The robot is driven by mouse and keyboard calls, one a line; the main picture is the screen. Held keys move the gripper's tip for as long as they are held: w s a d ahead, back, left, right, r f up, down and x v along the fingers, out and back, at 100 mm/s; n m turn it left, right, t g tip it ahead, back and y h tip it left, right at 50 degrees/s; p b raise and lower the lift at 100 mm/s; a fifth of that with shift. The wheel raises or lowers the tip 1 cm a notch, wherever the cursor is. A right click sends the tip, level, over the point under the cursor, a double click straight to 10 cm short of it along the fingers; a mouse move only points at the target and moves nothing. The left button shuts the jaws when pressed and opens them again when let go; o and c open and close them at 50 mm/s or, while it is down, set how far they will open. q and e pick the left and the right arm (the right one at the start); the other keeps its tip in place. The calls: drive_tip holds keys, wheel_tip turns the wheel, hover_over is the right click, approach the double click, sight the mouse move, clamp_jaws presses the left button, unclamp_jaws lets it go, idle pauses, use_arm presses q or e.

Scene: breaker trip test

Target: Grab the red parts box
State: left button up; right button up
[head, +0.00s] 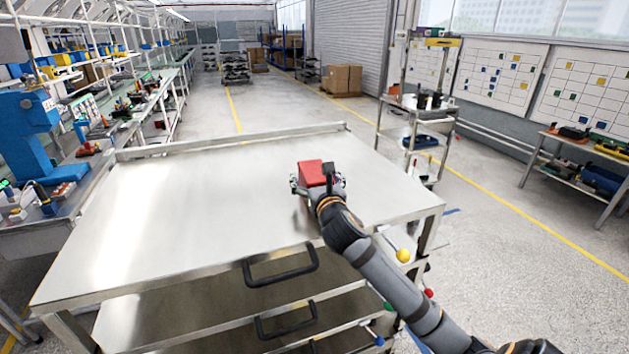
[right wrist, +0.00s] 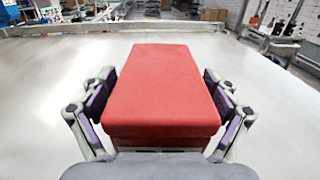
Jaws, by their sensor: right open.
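The red parts box (head: 311,172) sits on the steel table top (head: 200,200), toward its right side. In the right wrist view the red box (right wrist: 162,95) fills the middle, with its long side running away from me. My right gripper (head: 319,184) is at the box. In the right wrist view its open fingers (right wrist: 160,92) stand on either side of the box, with a small gap on the left and right. The box's lower near part is hidden behind the gripper's palm. My left gripper is not in view.
The rest of the table top is bare, with a raised rim (head: 230,141) at the back. Black handles (head: 281,267) are on the table's front. A shelf cart (head: 418,125) stands close to the right. A workbench with a blue machine (head: 38,140) is at the left.

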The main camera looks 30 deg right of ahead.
drive_tip(key=shift+s+a+r, duration=0.1)
drive_tip(key=shift+s, duration=0.1)
drive_tip(key=shift+c, duration=1.9)
drive_tip(key=c, duration=1.1)
wheel_tip(320, 180, up, 10)
drive_tip(key=shift+f+b, duration=0.1)
drive_tip(key=shift+b, duration=0.25)
